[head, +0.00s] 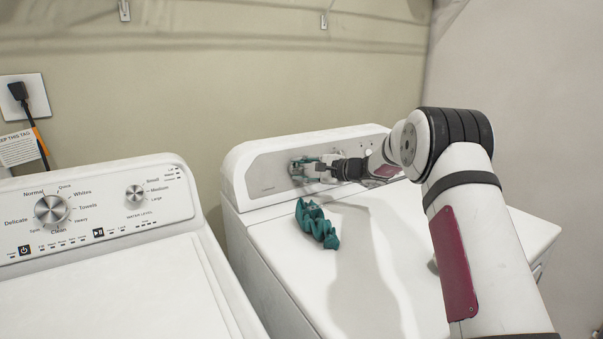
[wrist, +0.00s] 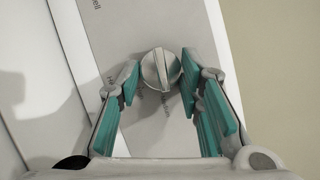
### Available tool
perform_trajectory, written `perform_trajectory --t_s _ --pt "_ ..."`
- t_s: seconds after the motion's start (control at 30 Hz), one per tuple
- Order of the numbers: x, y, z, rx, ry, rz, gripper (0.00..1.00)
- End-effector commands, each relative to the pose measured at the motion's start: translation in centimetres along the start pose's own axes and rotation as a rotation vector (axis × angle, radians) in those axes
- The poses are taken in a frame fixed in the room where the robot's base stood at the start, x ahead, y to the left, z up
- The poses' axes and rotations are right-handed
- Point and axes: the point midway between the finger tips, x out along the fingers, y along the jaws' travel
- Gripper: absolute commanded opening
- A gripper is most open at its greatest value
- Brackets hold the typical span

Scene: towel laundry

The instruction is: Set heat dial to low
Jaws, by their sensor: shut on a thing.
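A round silver dial (wrist: 160,68) with a raised grip bar is on the light control panel (wrist: 130,25) of the dryer. In the wrist view, the two teal-padded fingers of my gripper (wrist: 160,76) stand on either side of the dial and are shut on it. In the head view, my gripper (head: 312,168) reaches the left part of the dryer's panel (head: 262,175) and hides this dial.
A crumpled teal cloth (head: 317,223) lies on the white dryer top (head: 290,270), below my gripper. A washer (head: 120,285) with a large cycle dial (head: 51,209) and a small water level dial (head: 135,193) stands to the left. A wall is close behind.

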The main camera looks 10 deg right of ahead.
Motion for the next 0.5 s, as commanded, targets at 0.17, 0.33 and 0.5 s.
perform_trajectory --t_s 0.17,0.33,0.5 --pt "0.12 -0.04 -0.21 -0.109 -0.010 0.048 0.05" --pt "0.15 -0.19 -0.23 -0.243 -0.023 0.111 0.05" --pt "0.15 -0.41 -0.15 -0.381 -0.036 0.177 0.05"
